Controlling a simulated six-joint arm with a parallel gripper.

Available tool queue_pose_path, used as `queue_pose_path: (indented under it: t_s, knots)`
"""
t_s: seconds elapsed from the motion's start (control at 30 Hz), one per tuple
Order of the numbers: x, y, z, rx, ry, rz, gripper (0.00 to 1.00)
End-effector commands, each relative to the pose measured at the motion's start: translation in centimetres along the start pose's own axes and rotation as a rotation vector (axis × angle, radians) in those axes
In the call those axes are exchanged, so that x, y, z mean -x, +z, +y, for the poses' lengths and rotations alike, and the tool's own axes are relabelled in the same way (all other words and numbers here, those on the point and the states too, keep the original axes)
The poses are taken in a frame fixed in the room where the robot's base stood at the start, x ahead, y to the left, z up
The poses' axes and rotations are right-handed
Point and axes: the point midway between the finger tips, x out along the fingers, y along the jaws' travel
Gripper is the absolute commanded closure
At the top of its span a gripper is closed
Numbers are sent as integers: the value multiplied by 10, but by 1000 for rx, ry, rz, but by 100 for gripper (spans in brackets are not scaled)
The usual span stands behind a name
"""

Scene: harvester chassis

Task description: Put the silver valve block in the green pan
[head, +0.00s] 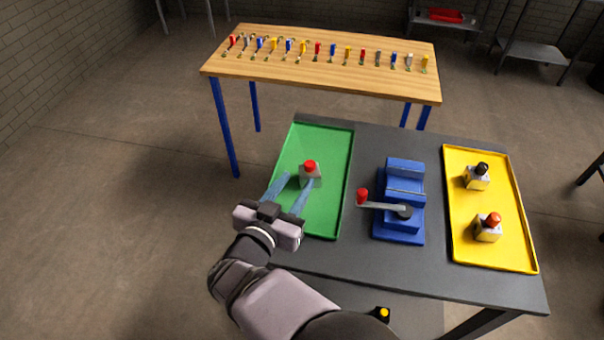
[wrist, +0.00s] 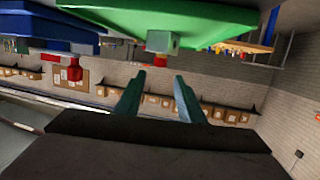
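The silver valve block (head: 312,182), a grey cube with a red knob on top, stands upright in the green pan (head: 330,142). In the wrist view, which looks upside down, the block (wrist: 162,43) rests against the green pan surface (wrist: 215,22), its red knob pointing down in the picture. My gripper (head: 290,184) is open, with its two blue-grey fingers apart and nothing between them. It is over the near left part of the pan. In the wrist view, the fingertips (wrist: 159,76) are short of the block and apart from it.
A blue vise (head: 403,190) with a red-tipped handle stands right of the green pan. A yellow tray (head: 465,200) holds two blocks, one black-knobbed (head: 477,180), one red-orange-knobbed (head: 488,232). A wooden bench (head: 300,72) with several small coloured parts is behind. The dark tabletop (head: 440,275) is bare in front.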

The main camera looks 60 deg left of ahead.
Motion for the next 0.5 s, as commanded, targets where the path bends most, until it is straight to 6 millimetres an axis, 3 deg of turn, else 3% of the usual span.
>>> queue_pose_path:
  t_s: [0.2, 0.5]
  knots:
    - [22, 0, -1, 0, -1, 1, 64]
    - [27, 0, 0, 0, 1, 1, 64]
